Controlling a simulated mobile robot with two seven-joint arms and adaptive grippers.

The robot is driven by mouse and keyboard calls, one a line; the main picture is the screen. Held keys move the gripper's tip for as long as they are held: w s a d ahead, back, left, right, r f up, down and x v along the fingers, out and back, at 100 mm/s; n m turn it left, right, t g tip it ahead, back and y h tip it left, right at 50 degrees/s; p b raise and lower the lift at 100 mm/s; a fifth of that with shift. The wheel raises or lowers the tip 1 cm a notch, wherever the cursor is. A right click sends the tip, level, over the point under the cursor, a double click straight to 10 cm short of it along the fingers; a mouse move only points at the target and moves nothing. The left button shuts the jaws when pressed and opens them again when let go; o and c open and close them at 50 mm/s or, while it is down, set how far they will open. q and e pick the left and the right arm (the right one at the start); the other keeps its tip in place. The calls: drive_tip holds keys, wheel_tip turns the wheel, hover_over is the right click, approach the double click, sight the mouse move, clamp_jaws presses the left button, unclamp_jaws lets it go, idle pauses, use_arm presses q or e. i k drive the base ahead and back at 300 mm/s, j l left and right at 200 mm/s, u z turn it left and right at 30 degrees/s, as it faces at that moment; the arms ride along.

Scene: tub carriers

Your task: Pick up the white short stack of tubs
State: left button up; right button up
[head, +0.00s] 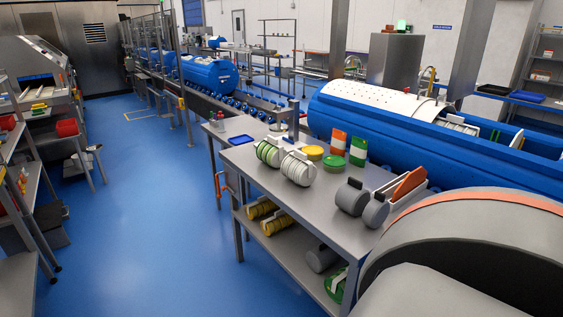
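A short white stack of tubs (298,169) lies on its side in a carrier on the grey work table (322,215), near its left edge. A similar white stack with green bands (268,153) lies just behind it to the left. Two dark grey stacks lie at the right part of the table, one (352,197) left of the other (376,211). Neither of my grippers is in the head view.
Green-and-yellow round tubs (313,153) and upright orange and green packs (338,143) stand behind the stacks. Yellow stacks (278,223) lie on the lower shelf. A blue machine (400,130) runs behind the table. The blue floor (150,210) to the left is clear.

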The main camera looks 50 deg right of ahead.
sight(296, 167)
drive_tip(key=i+z, duration=0.3)
drive_tip(key=i, duration=1.1)
drive_tip(key=i+u, duration=0.15)
drive_tip(key=i, duration=1.25)
drive_tip(key=i+z, duration=0.1)
drive_tip(key=z, duration=1.4)
